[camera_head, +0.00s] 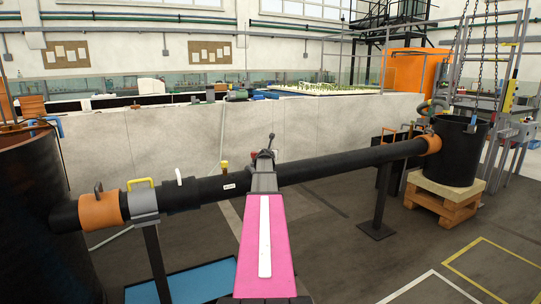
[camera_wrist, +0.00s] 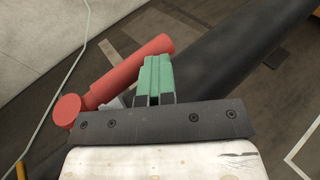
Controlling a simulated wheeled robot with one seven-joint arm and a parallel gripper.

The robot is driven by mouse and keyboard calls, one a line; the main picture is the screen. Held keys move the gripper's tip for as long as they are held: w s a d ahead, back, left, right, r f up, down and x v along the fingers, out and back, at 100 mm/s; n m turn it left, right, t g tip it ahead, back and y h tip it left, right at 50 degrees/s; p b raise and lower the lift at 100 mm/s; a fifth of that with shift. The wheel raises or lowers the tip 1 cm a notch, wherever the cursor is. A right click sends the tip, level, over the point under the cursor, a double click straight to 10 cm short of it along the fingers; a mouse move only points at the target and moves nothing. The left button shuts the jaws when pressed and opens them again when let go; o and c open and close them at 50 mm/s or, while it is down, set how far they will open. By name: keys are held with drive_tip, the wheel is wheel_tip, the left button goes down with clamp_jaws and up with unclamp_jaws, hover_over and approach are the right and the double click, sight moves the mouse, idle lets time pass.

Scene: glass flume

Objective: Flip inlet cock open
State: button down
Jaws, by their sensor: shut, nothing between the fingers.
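In the wrist view a red bar (camera_wrist: 128,70) slants above the black pipe (camera_wrist: 215,65). A red round end piece (camera_wrist: 67,110) sits at its lower left. This looks like the cock's handle, but I cannot be sure. My gripper (camera_wrist: 154,68) has green fingers, shut together and empty. The fingers overlap the near side of the bar; I cannot tell whether they touch it. In the head view my pink arm reaches the middle of the pipe (camera_head: 340,165).
Along the pipe are a white lever (camera_head: 179,177), a small yellow fitting (camera_head: 224,167), a yellow handle (camera_head: 140,182) and an orange collar (camera_head: 100,210). A black tank (camera_head: 30,200) stands at left, a black bucket (camera_head: 455,150) at right. A pale wall (camera_head: 330,125) runs behind.

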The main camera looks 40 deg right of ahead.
drive_tip(key=v, duration=1)
drive_tip(key=shift+s+a, duration=0.25)
drive_tip(key=shift+r, duration=0.1)
